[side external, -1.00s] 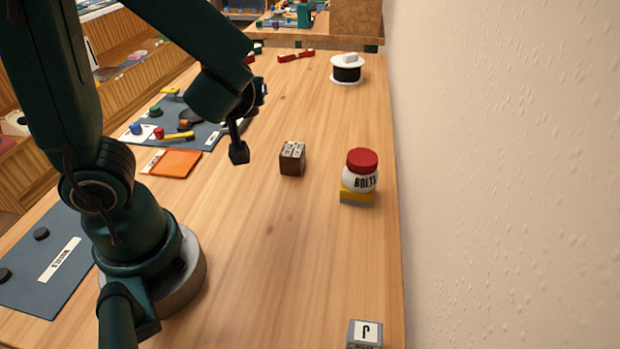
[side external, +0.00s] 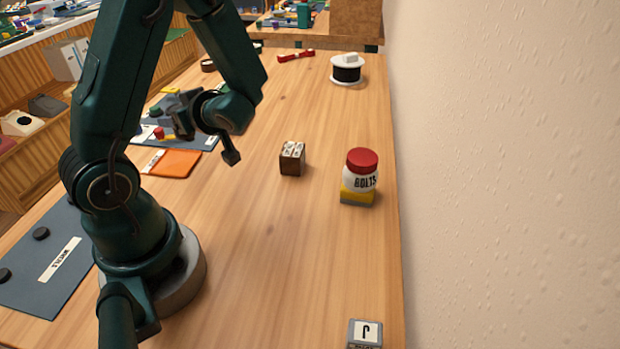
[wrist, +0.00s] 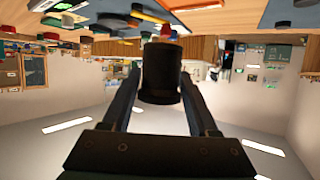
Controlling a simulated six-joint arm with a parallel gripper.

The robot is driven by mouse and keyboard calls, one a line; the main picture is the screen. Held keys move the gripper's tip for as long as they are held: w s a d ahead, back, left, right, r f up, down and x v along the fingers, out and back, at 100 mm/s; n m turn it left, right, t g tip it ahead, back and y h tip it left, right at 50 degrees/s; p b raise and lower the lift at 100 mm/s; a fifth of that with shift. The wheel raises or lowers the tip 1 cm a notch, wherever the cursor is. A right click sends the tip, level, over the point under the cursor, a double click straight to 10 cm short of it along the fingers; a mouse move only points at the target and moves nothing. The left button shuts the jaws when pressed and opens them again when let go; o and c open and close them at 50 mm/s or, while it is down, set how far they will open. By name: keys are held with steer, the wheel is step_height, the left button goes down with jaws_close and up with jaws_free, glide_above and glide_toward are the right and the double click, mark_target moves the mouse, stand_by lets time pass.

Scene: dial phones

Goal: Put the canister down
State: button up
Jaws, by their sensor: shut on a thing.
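In the wrist view, a dark, nearly black canister (wrist: 160,82) sits between the two fingers of my gripper (wrist: 162,74), which is shut on its sides. The wrist view is upside down, with the table at the top and the ceiling lights at the bottom. In the side view, my gripper (side external: 183,114) is above the left part of the table, over the grey mat with small tools (side external: 208,132). The canister is hard to make out against the dark arm there.
An orange pad (side external: 172,163) lies near my base. A brown block (side external: 292,158) stands mid-table. A white BOLTS jar (side external: 361,178) with a red lid sits on a yellow block near the wall. A black-and-white spool (side external: 346,70) stands farther back. Bare wood lies between.

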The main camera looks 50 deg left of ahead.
steer(key=w+f, duration=0.1)
steer(key=w, duration=0.1)
steer(key=w+d+f, duration=0.1)
steer(key=w+f, duration=0.1)
steer(key=w+d+f, duration=0.1)
steer(key=w, duration=0.2)
steer(key=shift+w+f, duration=0.1)
steer(key=shift+f, duration=2.15)
steer(key=shift+f, duration=0.1)
steer(key=o, duration=1.3)
